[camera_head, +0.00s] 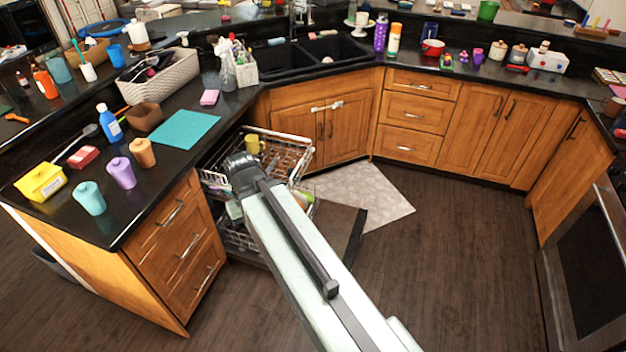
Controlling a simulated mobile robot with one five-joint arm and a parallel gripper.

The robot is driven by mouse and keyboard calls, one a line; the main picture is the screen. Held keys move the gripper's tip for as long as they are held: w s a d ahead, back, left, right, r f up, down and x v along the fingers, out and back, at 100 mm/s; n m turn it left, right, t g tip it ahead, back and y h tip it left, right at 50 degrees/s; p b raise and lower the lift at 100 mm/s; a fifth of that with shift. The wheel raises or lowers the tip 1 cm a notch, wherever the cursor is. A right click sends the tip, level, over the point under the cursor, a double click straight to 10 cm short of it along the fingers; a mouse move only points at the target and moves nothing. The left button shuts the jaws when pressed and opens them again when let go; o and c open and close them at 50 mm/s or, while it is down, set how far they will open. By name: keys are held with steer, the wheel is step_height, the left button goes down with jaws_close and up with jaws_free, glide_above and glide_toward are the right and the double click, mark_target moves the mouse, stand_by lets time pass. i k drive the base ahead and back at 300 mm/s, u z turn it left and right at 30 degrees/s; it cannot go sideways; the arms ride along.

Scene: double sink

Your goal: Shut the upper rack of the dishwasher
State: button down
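The dishwasher's upper rack (294,146) is a wire rack that stands pulled out of the dishwasher under the left counter. A yellow mug (254,144) sits in it. The end of my arm, with my gripper (240,165), is over the left part of the rack. I cannot tell whether it touches the rack or whether its fingers are open. The lower rack (236,238) is also out, with dishes in it. The dishwasher door (343,232) is folded down, partly behind my arm.
The left counter (150,200) holds several cups, bottles and boxes, with its drawers (180,240) beside the dishwasher. A pale mat (370,190) lies before the sink cabinet (325,130). The dark floor (450,260) to the right is clear.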

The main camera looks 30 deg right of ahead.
mark_target(209, 194)
steer(key=z, duration=0.6)
steer(key=i, duration=1)
steer(key=u, duration=1.95)
steer(key=k, duration=0.95)
steer(key=z, duration=0.6)
steer(key=i, duration=1)
steer(key=u, duration=0.05)
